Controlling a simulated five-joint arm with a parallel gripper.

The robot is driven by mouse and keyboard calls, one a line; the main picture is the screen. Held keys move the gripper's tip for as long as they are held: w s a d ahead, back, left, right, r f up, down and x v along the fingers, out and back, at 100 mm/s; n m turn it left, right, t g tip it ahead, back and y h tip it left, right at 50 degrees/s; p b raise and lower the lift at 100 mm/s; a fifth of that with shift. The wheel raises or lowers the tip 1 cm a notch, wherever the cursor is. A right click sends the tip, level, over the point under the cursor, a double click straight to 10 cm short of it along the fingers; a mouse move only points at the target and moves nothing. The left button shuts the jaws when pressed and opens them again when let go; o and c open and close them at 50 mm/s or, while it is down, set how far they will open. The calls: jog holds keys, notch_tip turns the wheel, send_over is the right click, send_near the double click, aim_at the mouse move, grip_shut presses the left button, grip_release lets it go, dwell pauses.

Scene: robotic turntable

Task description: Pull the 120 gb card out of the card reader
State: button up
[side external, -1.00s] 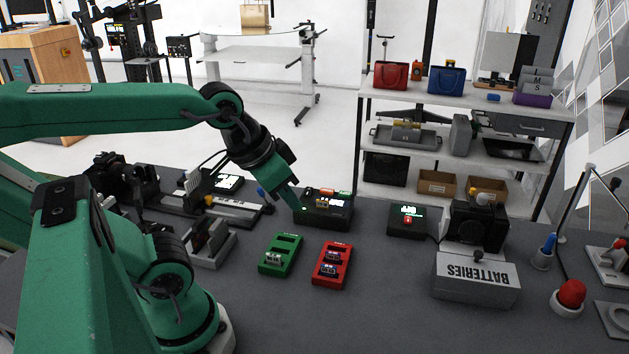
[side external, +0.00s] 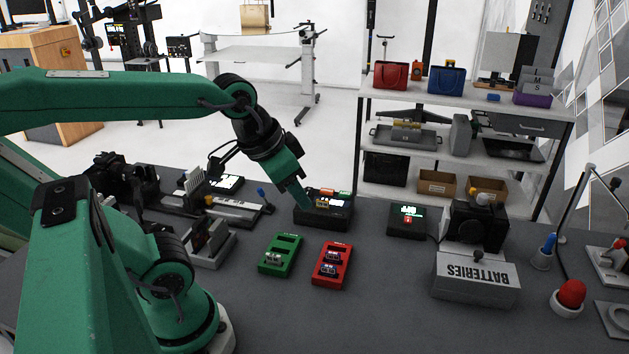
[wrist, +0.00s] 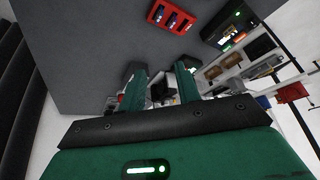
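The card reader (side external: 335,222) is a black box near the back middle of the table in the side view. Small cards (side external: 322,203) show at its top; their labels are too small to read. My gripper (side external: 306,206) points down at the reader's left part, its tip overlapping the box in the picture; I cannot tell whether it touches. In the wrist view my gripper (wrist: 159,68) has its two green fingers clearly apart.
A green holder (side external: 281,254) and a red holder (side external: 331,265) with small cards lie in front of the reader. A black device with a lit screen (side external: 407,219) stands to its right. A grey batteries box (side external: 476,279) is further right. The front middle of the table is clear.

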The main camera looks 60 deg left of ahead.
jog(key=w+a+m+g, duration=0.1)
jog(key=w+a+m, duration=0.1)
jog(key=w+a, duration=0.3)
jog(key=m+g, duration=0.4)
jog(key=m, duration=0.2)
send_over(323, 207)
notch_tip(323, 207, down, 12)
jog(key=shift+r, duration=0.2)
jog(key=shift+w+a+f, duration=0.1)
jog(key=shift+a+f, duration=0.15)
jog(key=shift+f, duration=3.85)
